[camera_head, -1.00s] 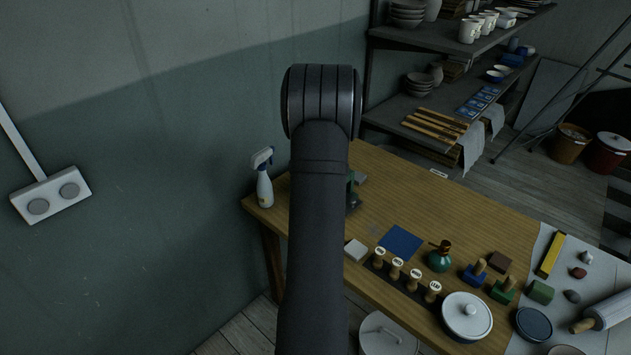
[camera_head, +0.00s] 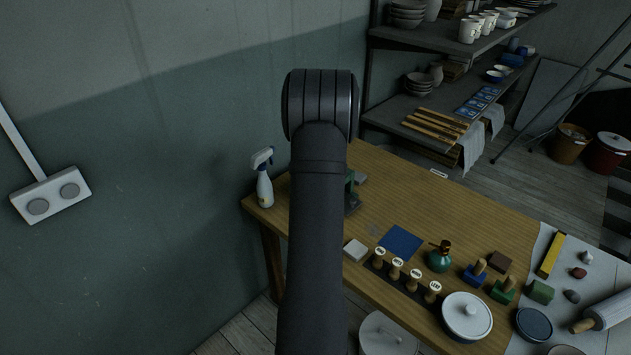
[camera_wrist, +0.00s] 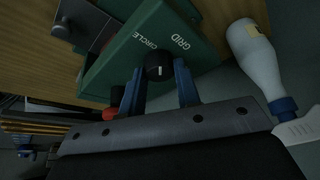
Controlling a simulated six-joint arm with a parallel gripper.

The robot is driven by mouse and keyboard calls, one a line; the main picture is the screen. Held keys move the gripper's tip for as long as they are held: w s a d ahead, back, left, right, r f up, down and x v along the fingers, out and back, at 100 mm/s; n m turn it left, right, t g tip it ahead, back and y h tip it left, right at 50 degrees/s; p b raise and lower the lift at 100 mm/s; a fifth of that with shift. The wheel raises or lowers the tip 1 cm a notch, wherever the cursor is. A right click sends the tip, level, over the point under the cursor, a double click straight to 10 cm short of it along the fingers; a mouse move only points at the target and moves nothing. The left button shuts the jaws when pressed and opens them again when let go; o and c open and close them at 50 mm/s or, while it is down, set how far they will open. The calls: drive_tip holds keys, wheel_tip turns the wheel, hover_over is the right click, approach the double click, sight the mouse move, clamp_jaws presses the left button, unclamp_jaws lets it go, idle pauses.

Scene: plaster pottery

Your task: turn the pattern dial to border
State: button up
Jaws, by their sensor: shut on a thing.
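The pattern dial (camera_wrist: 158,67) is a small black knob with a white mark, on the face of a green box (camera_wrist: 120,60) in the wrist view. White labels GRID and CIRCLE show on this face; I see no border label. My gripper (camera_wrist: 158,82) has its two blue fingers on either side of the dial and is shut on it. In the head view a small part of the green box (camera_head: 351,185) shows on the wooden table (camera_head: 400,180); my arm hides the rest, the dial and the gripper.
A white spray bottle (camera_head: 264,180) stands at the table's left corner, close to the box; it also shows in the wrist view (camera_wrist: 255,58). A red knob (camera_wrist: 110,113) shows beside the left finger. Stamps (camera_head: 397,268), a blue square (camera_head: 401,242) and a lidded pot (camera_head: 466,316) lie nearer the front.

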drive_tip(key=shift+m, duration=0.3)
drive_tip(key=m+h, duration=0.2)
drive_tip(key=m, duration=0.2)
drive_tip(key=shift+a+m, duration=0.15)
drive_tip(key=shift+m, duration=0.15)
drive_tip(key=m+h, duration=0.1)
drive_tip(key=m, duration=0.1)
drive_tip(key=m+h, duration=0.1)
drive_tip(key=m, duration=0.2)
drive_tip(key=shift+a+g, duration=0.15)
drive_tip(key=shift+g, duration=0.25)
drive_tip(key=m+g, duration=0.1)
drive_tip(key=m, duration=0.2)
drive_tip(key=m+h, duration=0.1)
drive_tip(key=m, duration=0.1)
drive_tip(key=shift+w+m+g, duration=0.2)
drive_tip(key=shift+m+g, duration=0.2)
drive_tip(key=shift+w+a+m+g+h, duration=0.15)
drive_tip(key=shift+m+g, duration=0.3)
drive_tip(key=shift+m, duration=0.8)
drive_tip(key=shift+s+d+m+g+h, duration=0.15)
drive_tip(key=shift+m+g, duration=0.3)
drive_tip(key=shift+m, duration=0.8)
drive_tip(key=shift+a, duration=0.1)
drive_tip(key=o, duration=1)
drive_tip(key=shift+w, duration=0.1)
